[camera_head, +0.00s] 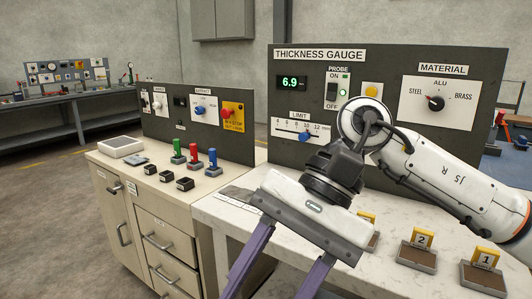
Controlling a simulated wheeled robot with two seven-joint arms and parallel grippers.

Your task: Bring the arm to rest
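My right arm comes in from the right over the pale worktop (345,257), in front of the thickness gauge panel (390,62). My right gripper (268,291) hangs at the lower middle, tilted, over the front edge of the worktop. Its two purple fingers are spread apart, with nothing visible between them. The fingertips run out of the bottom of the frame. My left gripper is not in view.
A beige cabinet (150,215) to the left carries a white tray (121,146) and small red, green and blue pieces. Open floor lies farther left.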

